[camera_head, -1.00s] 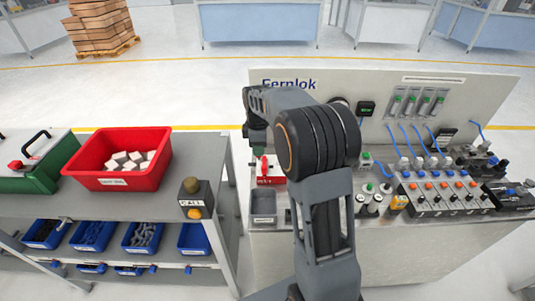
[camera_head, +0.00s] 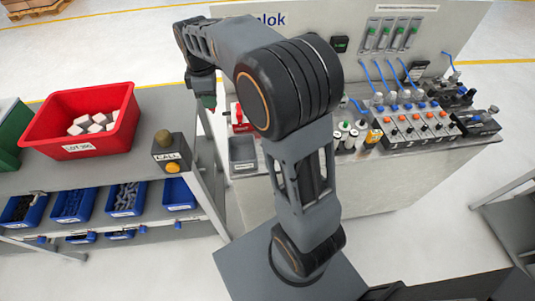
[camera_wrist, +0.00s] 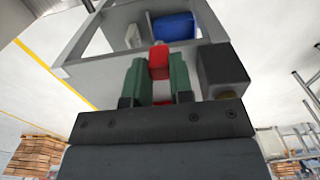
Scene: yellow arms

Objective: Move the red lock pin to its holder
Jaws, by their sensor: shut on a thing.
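My gripper (camera_head: 208,102) is at the left end of my arm in the head view, above the gap between the grey shelf cart and the bench. In the wrist view its two green fingers (camera_wrist: 160,78) are shut on a red piece, the red lock pin (camera_wrist: 159,62), which sticks out between their tips. The pin is not clear in the head view. A red block with a white label (camera_head: 241,124) sits at the bench's left end, partly beside my arm. I cannot tell from its label whether it is the holder.
A red bin of pale blocks (camera_head: 82,149) and a CALL button box (camera_head: 171,153) stand on the cart (camera_head: 135,173). A grey tray (camera_head: 243,167) lies at the bench's front left. Valves, blue hoses and a control block (camera_head: 420,128) fill its right side.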

